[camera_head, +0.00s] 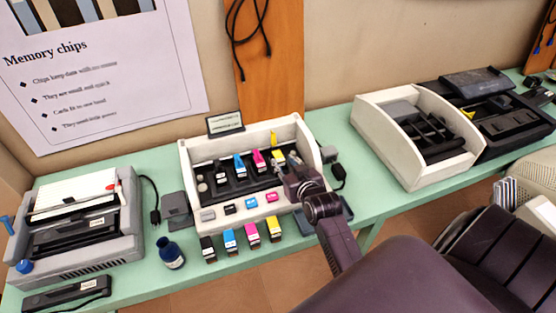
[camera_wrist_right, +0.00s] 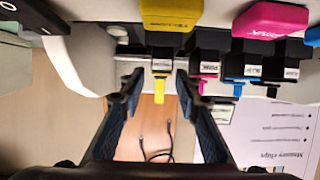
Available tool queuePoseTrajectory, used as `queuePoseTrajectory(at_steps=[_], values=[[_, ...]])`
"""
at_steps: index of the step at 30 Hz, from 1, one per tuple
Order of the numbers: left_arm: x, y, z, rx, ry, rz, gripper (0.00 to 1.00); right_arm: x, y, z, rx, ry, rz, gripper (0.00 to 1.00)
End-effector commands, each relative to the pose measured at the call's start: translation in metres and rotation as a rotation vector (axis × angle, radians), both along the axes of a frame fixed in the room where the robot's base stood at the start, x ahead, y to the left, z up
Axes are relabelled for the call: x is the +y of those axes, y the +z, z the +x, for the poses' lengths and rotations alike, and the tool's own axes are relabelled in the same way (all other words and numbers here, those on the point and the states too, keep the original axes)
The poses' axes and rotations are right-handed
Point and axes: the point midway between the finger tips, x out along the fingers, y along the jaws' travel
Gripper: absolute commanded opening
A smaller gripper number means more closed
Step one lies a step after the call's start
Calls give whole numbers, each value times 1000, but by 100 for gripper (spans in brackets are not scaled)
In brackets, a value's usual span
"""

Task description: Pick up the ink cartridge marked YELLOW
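My right gripper (camera_head: 300,182) is over the front right part of the cream printer (camera_head: 190,165). In the right wrist view, which looks upside down, the gripper (camera_wrist_right: 158,85) is open, with a dark finger on each side. A black cartridge with a white label (camera_wrist_right: 161,65) and a yellow tab (camera_wrist_right: 159,92) appears between the fingertips; contact cannot be told. A yellow block (camera_wrist_right: 170,14) with lettering is nearer the camera. In the head view, yellow shows in the printer's right slot (camera_head: 278,157). Another yellow-topped cartridge (camera_head: 273,228) stands at the front table edge. My left gripper is out of view.
Black, cyan and magenta cartridges (camera_head: 240,166) stand beside the slot. More cartridges (camera_head: 229,239) line the front edge near a blue bottle (camera_head: 170,252). A grey printer (camera_head: 100,240) is left and an open cream machine (camera_head: 385,148) right on the green table (camera_head: 150,165).

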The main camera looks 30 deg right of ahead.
Motion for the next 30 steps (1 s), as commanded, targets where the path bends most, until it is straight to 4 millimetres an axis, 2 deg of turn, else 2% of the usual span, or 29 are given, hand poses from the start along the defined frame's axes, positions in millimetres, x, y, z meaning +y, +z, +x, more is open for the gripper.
queuePoseTrajectory(at_steps=[3,5,8,16,24,30], values=[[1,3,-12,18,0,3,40,-1,-2,7,0,0,0,30],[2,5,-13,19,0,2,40,-2,-5,13,1,0,1,30],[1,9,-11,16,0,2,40,-4,-11,24,1,0,1,30],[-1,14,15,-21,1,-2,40,-9,-22,45,0,-1,0,30],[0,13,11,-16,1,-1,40,-9,-23,46,-1,-1,-1,30],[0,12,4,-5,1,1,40,-9,-23,46,0,-1,0,10]])
